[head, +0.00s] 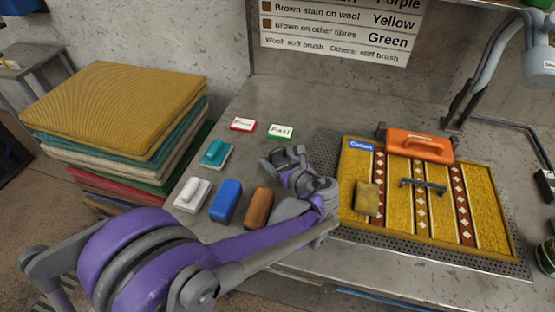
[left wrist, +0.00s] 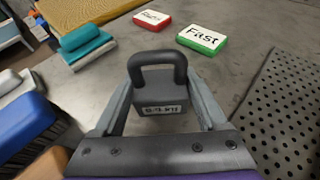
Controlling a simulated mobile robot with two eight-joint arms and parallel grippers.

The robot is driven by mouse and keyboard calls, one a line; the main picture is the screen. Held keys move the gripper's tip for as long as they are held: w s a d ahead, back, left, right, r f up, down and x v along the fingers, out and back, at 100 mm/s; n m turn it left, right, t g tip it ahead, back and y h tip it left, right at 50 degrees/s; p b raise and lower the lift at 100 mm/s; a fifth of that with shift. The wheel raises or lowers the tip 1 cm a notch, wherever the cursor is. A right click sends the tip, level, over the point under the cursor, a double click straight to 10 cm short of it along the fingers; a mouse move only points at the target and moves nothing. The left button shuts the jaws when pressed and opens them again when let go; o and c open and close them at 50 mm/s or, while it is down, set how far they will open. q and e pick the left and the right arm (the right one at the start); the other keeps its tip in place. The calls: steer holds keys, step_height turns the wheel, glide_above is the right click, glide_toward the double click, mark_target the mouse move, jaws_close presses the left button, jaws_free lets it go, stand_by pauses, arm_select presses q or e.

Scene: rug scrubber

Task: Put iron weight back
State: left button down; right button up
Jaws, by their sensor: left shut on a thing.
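My left gripper (head: 288,158) is over the bench to the left of the rug sample. In the left wrist view my left gripper (left wrist: 160,118) is shut on a grey iron weight (left wrist: 163,108) with a looped handle and a light label on its front. The weight sits between the two fingers, with its handle standing up. The weight also shows in the head view (head: 284,155), partly hidden by the gripper. I cannot tell whether its base touches the bench. My right gripper is in neither view.
A yellow patterned rug (head: 400,223) lies on a perforated plate (head: 326,150) with an orange-handled tool (head: 420,146) on it. Red (head: 243,125) and green "Fast" (head: 281,131) blocks lie behind my gripper. Teal (head: 216,152), white (head: 192,195), blue (head: 226,201) and brown (head: 257,207) items stand left.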

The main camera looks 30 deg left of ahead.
arm_select(q)
steer(key=shift+c, duration=1.8)
jaws_free()
steer(key=shift+f, duration=0.15)
steer(key=o, duration=0.4)
steer(key=shift+c, duration=0.2)
steer(key=shift+r, duration=0.2)
steer(key=shift+s+d+r, duration=0.15)
steer(key=shift+d, duration=0.15)
steer(key=v, duration=1.1)
steer(key=shift+s+d+r+p, duration=0.1)
steer(key=shift+p, duration=0.2)
